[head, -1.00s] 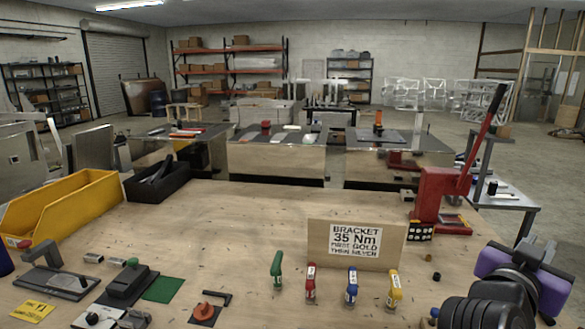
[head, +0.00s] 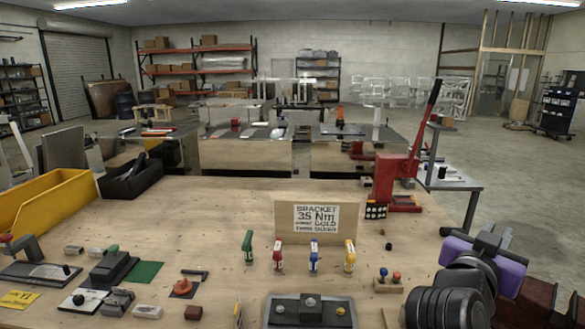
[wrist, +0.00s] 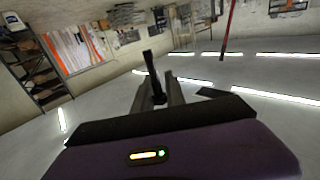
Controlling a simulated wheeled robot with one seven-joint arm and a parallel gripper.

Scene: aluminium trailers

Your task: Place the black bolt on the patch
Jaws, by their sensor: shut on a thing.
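A flat green patch (head: 145,271) lies on the wooden bench at the left in the head view, beside a black block-shaped device (head: 113,267). My gripper (wrist: 158,88) points up and away in the wrist view, its fingers shut on a slender dark thing (wrist: 151,66) that looks like the black bolt. In the head view my purple and black wrist (head: 482,262) is at the lower right, far right of the patch. The fingertips and the held bolt are not clear there.
A red press (head: 395,182) stands at the right. A yellow bin (head: 45,205) and black tray (head: 131,178) are at the left. The bench middle is mostly clear.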

